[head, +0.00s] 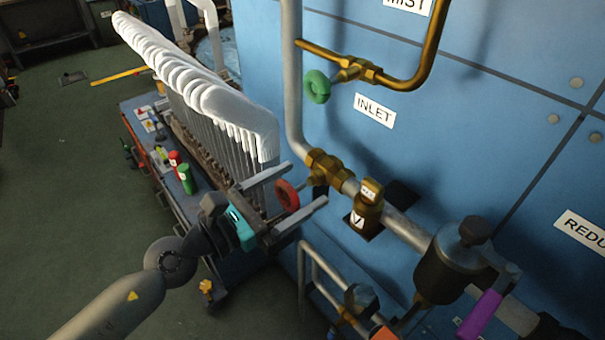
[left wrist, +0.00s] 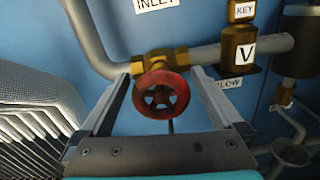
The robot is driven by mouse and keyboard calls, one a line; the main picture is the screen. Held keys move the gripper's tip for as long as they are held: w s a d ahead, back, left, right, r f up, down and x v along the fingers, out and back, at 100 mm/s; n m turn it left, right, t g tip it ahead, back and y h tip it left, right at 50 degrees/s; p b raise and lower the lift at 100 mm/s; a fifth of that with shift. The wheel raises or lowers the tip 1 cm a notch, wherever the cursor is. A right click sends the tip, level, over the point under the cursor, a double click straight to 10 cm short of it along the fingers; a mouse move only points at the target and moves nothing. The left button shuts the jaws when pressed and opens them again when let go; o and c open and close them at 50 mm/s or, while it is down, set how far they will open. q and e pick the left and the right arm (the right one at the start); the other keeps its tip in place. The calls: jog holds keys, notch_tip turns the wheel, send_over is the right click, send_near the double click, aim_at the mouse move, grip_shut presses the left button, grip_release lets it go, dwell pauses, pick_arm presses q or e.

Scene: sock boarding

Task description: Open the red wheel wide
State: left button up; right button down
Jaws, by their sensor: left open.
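The red wheel (head: 287,195) is a small round handwheel on a brass valve (head: 327,167) in the grey pipe along the blue wall. My left gripper (head: 303,187) is open, its two fingers on either side of the wheel in the head view. In the left wrist view the red wheel (left wrist: 161,95) faces the camera between the fingertips (left wrist: 160,72), with a visible gap on each side. Whether a finger touches it I cannot tell. My right gripper is not in view.
A green wheel (head: 317,86) sits on another valve above, near the INLET label (head: 374,110). A rack of white socks (head: 200,80) stands close on the left. A brass key valve (head: 367,205) and a dark cylinder (head: 450,265) lie to the right.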

pick_arm(q)
jog(key=shift+w+d, duration=0.4)
jog(key=shift+d, duration=0.15)
jog(key=shift+w+d, duration=0.1)
jog(key=shift+d, duration=0.05)
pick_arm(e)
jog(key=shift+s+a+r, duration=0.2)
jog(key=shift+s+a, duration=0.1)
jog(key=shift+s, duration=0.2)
pick_arm(q)
jog(key=c, duration=1.3)
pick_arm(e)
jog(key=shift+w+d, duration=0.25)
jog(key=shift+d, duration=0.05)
